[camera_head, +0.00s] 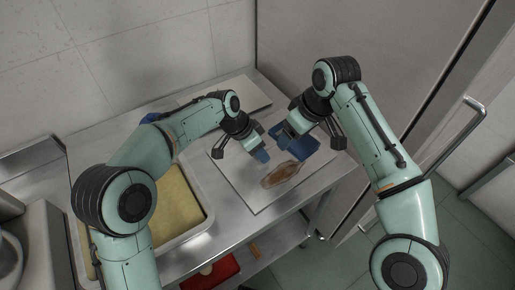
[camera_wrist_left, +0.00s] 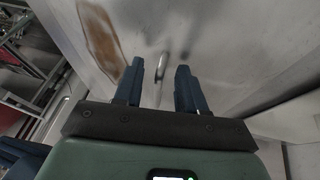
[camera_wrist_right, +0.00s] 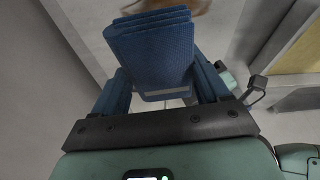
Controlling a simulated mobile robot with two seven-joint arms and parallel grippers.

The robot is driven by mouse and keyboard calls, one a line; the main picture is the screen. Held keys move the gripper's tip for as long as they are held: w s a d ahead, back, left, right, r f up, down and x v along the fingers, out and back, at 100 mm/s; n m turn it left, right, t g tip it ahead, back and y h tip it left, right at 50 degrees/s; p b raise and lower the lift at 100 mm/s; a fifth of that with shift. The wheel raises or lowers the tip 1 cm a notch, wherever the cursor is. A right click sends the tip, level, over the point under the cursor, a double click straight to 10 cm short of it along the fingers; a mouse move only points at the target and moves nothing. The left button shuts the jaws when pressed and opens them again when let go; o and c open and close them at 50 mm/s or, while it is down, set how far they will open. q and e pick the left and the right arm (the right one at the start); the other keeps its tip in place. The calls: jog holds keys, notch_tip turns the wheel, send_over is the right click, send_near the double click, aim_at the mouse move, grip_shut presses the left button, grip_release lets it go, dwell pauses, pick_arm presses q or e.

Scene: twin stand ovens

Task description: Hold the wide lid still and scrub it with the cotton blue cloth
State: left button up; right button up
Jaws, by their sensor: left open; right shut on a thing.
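The wide lid (camera_head: 240,181) is a flat, pale metal sheet lying on the steel table, with a brown stain (camera_head: 281,174) on it. In the left wrist view its bare metal (camera_wrist_left: 225,35) shows, with a small upright handle (camera_wrist_left: 161,64) between my left fingers. My left gripper (camera_head: 261,156) is open and low over the lid, its fingers on either side of the handle, apart from it as far as I can tell. My right gripper (camera_wrist_right: 158,75) is shut on the folded blue cloth (camera_wrist_right: 150,40). The cloth (camera_head: 305,146) is over the lid's far right part, near the stain; contact is unclear.
A tray (camera_head: 205,225) with a yellowish bottom stands left of the lid, under my left arm. Another flat panel (camera_head: 250,93) lies at the back. A red container (camera_head: 215,271) is below the table. A door handle (camera_head: 462,128) is at right.

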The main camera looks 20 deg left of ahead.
pick_arm(q)
grip_shut()
pick_arm(e)
jog(key=shift+f, duration=0.1)
jog(key=shift+s+d+f+n, duration=0.1)
jog(key=shift+d+f+n, duration=0.05)
jog(key=shift+f+n, duration=0.15)
notch_tip(320, 180, down, 5)
jog(key=s+d+n+g, duration=0.1)
jog(key=s+n, duration=0.1)
jog(key=n, duration=0.2)
jog(key=n+g, duration=0.2)
jog(key=n, duration=0.2)
send_over(260, 185)
jog(key=d, duration=0.1)
jog(key=shift+y, duration=0.3)
jog(key=shift+d+f, duration=0.15)
jog(key=shift+f, duration=1.25)
jog(key=shift+d+f, duration=0.1)
jog(key=shift+f, duration=1.3)
